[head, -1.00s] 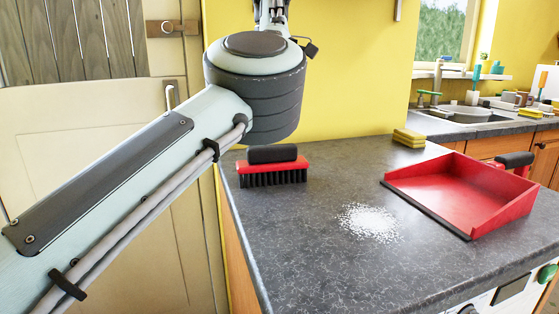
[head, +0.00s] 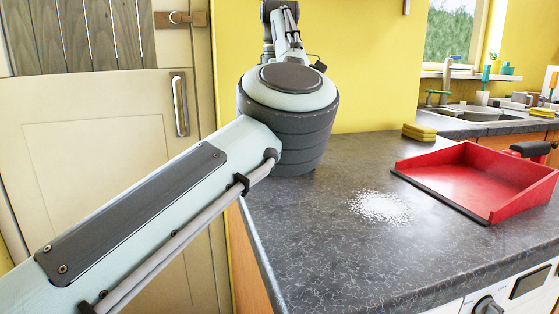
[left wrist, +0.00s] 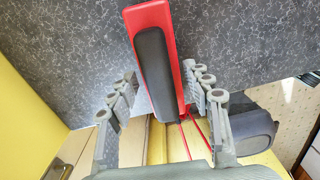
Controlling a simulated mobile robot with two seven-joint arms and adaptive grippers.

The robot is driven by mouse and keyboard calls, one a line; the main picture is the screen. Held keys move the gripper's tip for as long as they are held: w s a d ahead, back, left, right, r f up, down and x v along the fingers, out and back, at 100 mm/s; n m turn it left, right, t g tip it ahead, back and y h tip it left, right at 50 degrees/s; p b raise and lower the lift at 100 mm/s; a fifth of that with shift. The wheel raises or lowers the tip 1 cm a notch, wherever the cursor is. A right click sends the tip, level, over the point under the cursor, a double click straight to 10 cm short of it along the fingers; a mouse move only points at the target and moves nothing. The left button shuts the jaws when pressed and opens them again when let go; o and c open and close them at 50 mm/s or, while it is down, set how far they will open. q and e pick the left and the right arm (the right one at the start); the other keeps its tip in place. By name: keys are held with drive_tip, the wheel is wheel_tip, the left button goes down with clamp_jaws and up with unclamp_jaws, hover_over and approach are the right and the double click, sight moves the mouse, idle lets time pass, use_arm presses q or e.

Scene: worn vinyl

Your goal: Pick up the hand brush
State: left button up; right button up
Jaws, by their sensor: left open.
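The hand brush (left wrist: 154,62), red with a black grip, shows in the left wrist view over the dark speckled worktop. In the head view it is hidden behind my left arm. My left gripper (left wrist: 161,75) is open, with one finger on each side of the brush. The right finger is very close to the red edge; I cannot tell whether it touches. A wider gap shows on the left side. My left gripper is hidden in the head view. My right gripper is not in view.
On the worktop (head: 330,235), white powder (head: 380,207) lies in the middle and a red dustpan (head: 478,182) stands at the right. A yellow sponge (head: 419,132) lies at the back, near the yellow wall. A cluttered sink (head: 482,114) is beyond.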

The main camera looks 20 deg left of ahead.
use_arm(q)
clamp_jaws()
idle(0.3)
drive_tip(key=shift+r, duration=0.15)
